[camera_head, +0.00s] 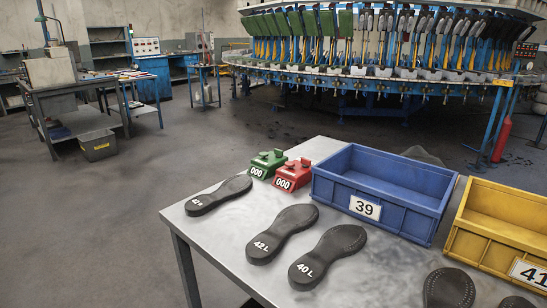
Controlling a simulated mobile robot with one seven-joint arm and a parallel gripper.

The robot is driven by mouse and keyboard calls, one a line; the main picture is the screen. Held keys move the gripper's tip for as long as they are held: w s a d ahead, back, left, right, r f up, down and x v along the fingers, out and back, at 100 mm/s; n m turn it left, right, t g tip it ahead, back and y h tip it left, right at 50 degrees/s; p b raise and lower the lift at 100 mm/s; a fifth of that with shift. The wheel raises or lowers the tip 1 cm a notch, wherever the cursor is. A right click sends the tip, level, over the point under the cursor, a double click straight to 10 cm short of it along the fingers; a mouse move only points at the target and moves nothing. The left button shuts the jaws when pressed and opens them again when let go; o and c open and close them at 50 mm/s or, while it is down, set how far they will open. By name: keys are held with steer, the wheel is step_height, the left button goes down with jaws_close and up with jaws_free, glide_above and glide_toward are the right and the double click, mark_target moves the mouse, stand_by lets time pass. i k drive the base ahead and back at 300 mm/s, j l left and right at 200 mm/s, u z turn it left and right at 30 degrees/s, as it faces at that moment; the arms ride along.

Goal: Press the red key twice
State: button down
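A red counter (293,175) stands on the metal table (225,228), and its white display reads 000. A small raised red key (305,162) sits on its top. A green counter (267,162) of the same kind stands just to its left, also reading 000. The red counter is close to the left end of the blue crate. My gripper is not in view.
The blue crate (345,229) marked 39 and a yellow crate (480,255) marked 41 stand to the right. Dark soles, including one marked 42 L (282,232) and one marked 40 L (328,257), lie in front. A large rotary machine (385,75) stands behind, with open floor between.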

mark_target(289, 164)
steer(key=i+j, duration=1)
steer(key=i+j+u, duration=0.05)
steer(key=j, duration=0.05)
